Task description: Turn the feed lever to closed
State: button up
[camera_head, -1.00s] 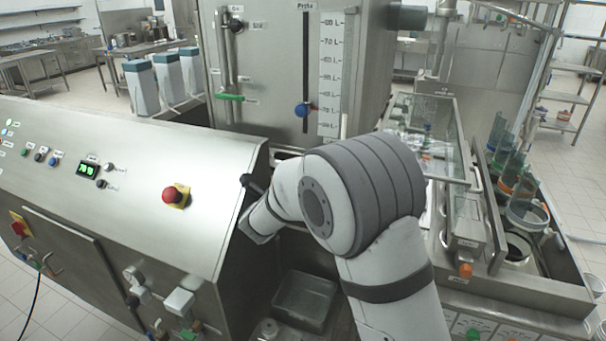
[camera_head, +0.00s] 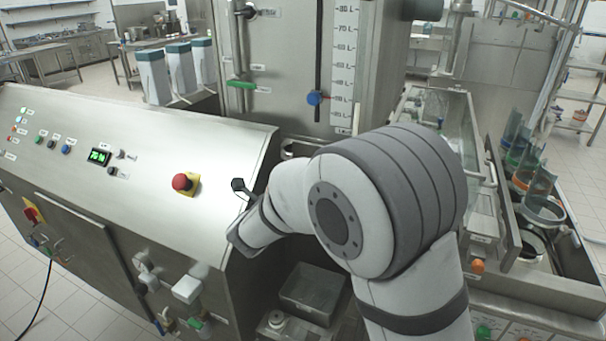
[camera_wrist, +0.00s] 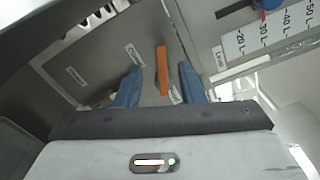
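In the wrist view an orange lever bar (camera_wrist: 162,70) stands out from a grey metal face with small labels around it. I take it for the feed lever; the labels are too small to read surely. My gripper (camera_wrist: 158,86) has two blue fingers, apart, one on each side of the bar. A gap shows between the bar and each finger, and I see no contact. In the head view my arm hides the orange lever and my fingers.
The sloped control panel (camera_head: 130,150) with a red button (camera_head: 185,183) lies left of my arm. The tank's level scale (camera_head: 344,60) stands behind, with a green lever (camera_head: 242,85) and blue knob (camera_head: 315,98). A grey bin (camera_head: 312,292) sits below my arm.

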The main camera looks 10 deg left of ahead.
jog(key=shift+s, duration=0.25)
